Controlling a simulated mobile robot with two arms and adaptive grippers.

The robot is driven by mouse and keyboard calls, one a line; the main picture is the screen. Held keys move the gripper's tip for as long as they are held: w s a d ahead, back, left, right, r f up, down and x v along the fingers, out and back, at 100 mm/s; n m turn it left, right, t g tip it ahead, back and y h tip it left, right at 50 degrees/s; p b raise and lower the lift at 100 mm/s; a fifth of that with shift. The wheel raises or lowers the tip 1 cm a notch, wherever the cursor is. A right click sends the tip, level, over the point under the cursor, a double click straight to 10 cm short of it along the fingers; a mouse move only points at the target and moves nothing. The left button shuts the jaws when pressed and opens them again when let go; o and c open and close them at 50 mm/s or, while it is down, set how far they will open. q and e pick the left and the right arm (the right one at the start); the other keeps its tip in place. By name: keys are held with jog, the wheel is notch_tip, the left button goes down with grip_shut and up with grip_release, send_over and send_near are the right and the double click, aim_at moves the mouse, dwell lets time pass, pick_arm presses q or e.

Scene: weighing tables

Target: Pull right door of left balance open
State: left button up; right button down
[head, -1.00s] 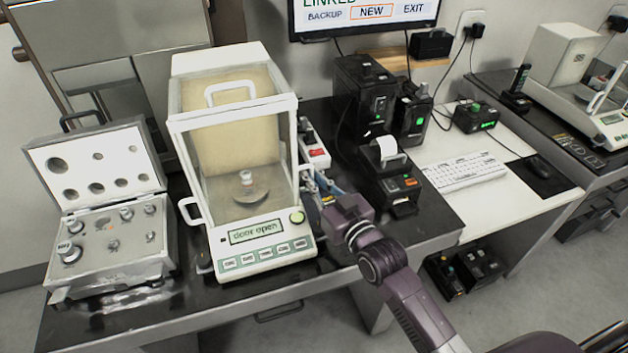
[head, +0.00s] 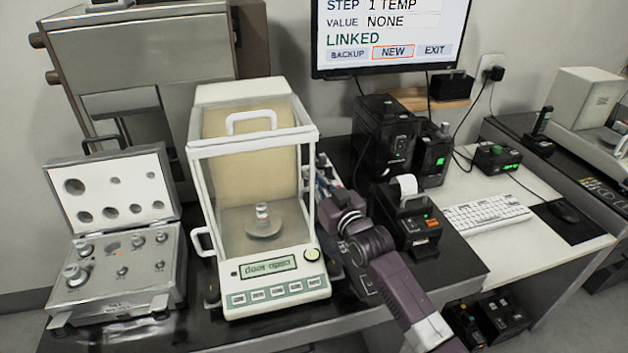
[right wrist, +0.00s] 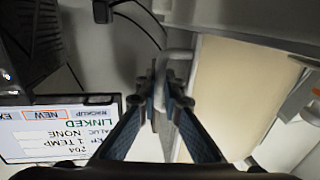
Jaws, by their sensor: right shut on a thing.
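The left balance (head: 229,280) is a white weighing cabinet with glass walls, and its display reads "door open". My right gripper (head: 322,178) is beside the balance's right wall. In the right wrist view its fingers (right wrist: 173,88) are closed on the white handle (right wrist: 178,54) of the right door. The head view mostly hides that handle behind my gripper, and how far the door stands open is hard to tell. My left gripper is in neither view.
An open weight case (head: 120,290) stands left of the balance. A printer (head: 415,232) and black boxes (head: 385,140) stand close to the right of my right arm. The monitor (head: 390,40) is behind. A keyboard (head: 487,213) lies on the white desk.

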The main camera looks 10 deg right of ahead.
jog(key=c, duration=2.3)
grip_release()
jog(key=shift+c, duration=0.2)
jog(key=shift+s, duration=0.15)
jog(key=v, duration=1.1)
jog(key=shift+s+d, duration=0.2)
jog(key=shift+s, duration=0.2)
